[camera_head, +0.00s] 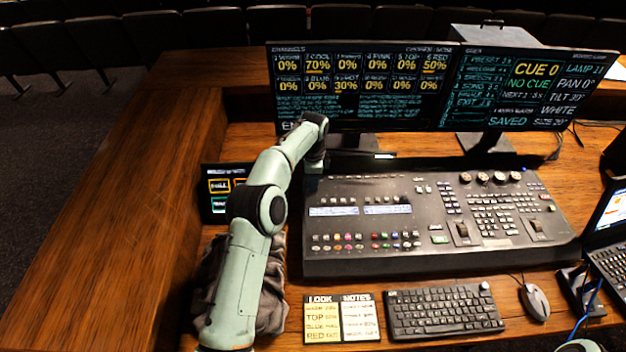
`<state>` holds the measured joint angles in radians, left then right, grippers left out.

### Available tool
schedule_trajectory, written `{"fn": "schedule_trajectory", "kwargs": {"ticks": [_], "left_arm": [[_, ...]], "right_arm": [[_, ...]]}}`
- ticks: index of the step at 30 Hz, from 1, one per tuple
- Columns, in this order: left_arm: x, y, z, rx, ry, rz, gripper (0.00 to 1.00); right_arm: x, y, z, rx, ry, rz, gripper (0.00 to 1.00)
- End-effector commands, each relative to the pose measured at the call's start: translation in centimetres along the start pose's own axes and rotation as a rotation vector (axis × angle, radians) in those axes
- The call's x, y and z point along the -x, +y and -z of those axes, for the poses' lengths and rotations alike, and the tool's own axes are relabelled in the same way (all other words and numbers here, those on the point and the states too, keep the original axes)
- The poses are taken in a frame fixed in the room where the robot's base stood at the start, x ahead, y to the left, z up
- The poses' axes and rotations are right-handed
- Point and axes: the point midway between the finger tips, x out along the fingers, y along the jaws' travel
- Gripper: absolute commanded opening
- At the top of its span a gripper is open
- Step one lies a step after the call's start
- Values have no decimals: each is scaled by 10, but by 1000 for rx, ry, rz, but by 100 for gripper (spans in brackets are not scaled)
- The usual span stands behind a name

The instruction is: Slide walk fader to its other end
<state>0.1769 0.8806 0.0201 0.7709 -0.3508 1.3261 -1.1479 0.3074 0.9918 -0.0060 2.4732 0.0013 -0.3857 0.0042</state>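The lighting desk (405,260) is a dark console with buttons, knobs and displays. Two fader-like levers stand on its right half, a left lever (461,231) and a right lever (536,227). I cannot read any label, so I cannot tell which control is the walk fader. My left arm reaches up from the bottom, and my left gripper (315,164) is at the desk's back left corner. Its fingers are dark and mostly hidden, so its opening and contact cannot be told. My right gripper is not in view.
Two monitors (362,120) (531,124) stand behind the desk. A small touchscreen (217,208) is left of it, partly behind my arm. A note card (342,338), keyboard (440,312) and mouse (535,301) lie in front. A laptop (611,225) is at right.

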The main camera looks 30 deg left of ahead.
Motion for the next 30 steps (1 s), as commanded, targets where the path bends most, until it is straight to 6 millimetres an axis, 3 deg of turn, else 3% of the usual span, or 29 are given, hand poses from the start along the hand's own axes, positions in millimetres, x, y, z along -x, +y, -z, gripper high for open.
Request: {"fn": "schedule_trajectory", "kwargs": {"ticks": [14, 25, 30], "left_arm": [[8, 0, 0, -1, -1, -4, 45], [66, -2, 2, -1, 1, 1, 45], [77, -1, 1, -1, 0, -1, 45]], "right_arm": [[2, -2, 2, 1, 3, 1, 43], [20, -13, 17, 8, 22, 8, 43], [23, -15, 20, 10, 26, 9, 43]]}}
